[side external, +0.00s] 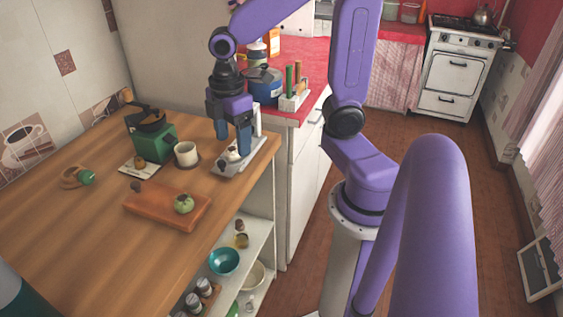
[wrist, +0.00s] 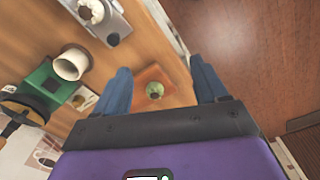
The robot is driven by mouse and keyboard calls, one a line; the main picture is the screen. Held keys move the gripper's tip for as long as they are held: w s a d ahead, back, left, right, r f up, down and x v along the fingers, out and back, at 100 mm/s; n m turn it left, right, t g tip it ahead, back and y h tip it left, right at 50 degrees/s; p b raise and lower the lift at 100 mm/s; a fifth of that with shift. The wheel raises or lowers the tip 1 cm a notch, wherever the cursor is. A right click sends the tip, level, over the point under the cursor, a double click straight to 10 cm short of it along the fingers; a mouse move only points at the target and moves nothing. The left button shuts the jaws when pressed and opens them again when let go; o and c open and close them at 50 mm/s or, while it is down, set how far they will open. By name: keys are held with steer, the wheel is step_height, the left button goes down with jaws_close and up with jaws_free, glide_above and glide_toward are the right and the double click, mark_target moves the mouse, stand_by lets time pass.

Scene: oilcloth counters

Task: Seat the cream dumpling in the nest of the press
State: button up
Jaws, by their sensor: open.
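The grey press (side external: 238,166) stands at the right edge of the wooden counter; it also shows at the top left of the wrist view (wrist: 118,27). A small cream lump, seemingly the cream dumpling (side external: 234,155), is on the press and shows in the wrist view (wrist: 92,9). I cannot tell how it sits in the nest. My gripper (side external: 234,144) is open and appears above the press in the side view. In the wrist view its fingers (wrist: 160,68) are spread with nothing held between them, and the press lies off to their left.
A green dumpling (side external: 184,204) sits on a reddish board (side external: 160,208) near the counter's front edge. A mug (side external: 186,154), a green grinder-like device (side external: 154,143) and a white card (side external: 138,164) stand left of the press. A tan ring (side external: 72,178) lies farther left. Bare wood surrounds them.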

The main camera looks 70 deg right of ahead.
steer(key=s+a, duration=0.2)
steer(key=s, duration=0.5)
steer(key=s+a, duration=0.2)
steer(key=s, duration=0.5)
steer(key=shift+a+f+m, duration=0.3)
steer(key=shift+a+f, duration=0.05)
steer(key=shift+a, duration=0.05)
steer(key=shift+w, duration=0.1)
